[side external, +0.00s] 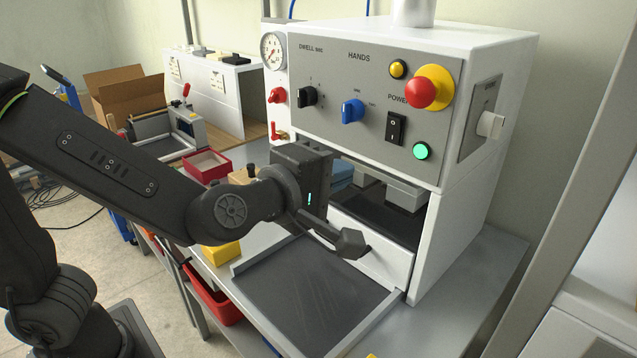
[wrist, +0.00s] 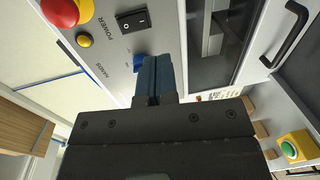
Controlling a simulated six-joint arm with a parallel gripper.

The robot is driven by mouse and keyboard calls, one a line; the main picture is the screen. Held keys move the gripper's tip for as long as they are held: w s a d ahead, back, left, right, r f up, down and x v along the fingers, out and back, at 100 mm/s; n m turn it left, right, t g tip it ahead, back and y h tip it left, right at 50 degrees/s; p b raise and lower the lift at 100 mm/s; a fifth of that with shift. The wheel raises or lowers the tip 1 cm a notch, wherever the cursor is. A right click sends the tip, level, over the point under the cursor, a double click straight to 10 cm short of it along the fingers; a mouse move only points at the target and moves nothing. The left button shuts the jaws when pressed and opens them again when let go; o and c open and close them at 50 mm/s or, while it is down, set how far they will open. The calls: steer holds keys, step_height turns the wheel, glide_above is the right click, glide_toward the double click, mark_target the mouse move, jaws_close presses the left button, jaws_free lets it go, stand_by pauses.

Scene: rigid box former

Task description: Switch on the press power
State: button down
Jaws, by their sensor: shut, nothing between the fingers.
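The press power switch (side external: 395,128) is a black rocker under the word POWER on the grey front panel. It also shows at the top of the wrist view (wrist: 133,20); I cannot tell which side is pressed in. A bright green round lamp or button (side external: 421,151) sits to its lower right. My gripper (side external: 352,243) is shut and empty, below the panel and in front of the press opening, apart from the switch. In the wrist view its closed fingers (wrist: 152,75) point up toward the panel, with the switch beyond them to the upper left.
A blue selector knob (side external: 352,110) is left of the switch. A red stop button (side external: 421,93) on a yellow base and a small yellow button (side external: 398,68) are above it. A dark flat plate (side external: 305,290) lies below my gripper. A red bin (side external: 207,166) stands behind the arm.

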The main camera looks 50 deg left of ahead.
steer(key=s, duration=0.3)
steer(key=shift+s+f, duration=0.25)
steer(key=shift+s, duration=0.1)
steer(key=s+a+f+m+g, duration=0.3)
steer(key=s+a+m+g, duration=0.2)
steer(key=m, duration=0.4)
steer(key=s+a+f+m+g, duration=0.3)
steer(key=s+a+m+g, duration=0.3)
steer(key=s+a+m, duration=0.1)
steer(key=shift+a+m, duration=0.85)
steer(key=shift+m, duration=0.15)
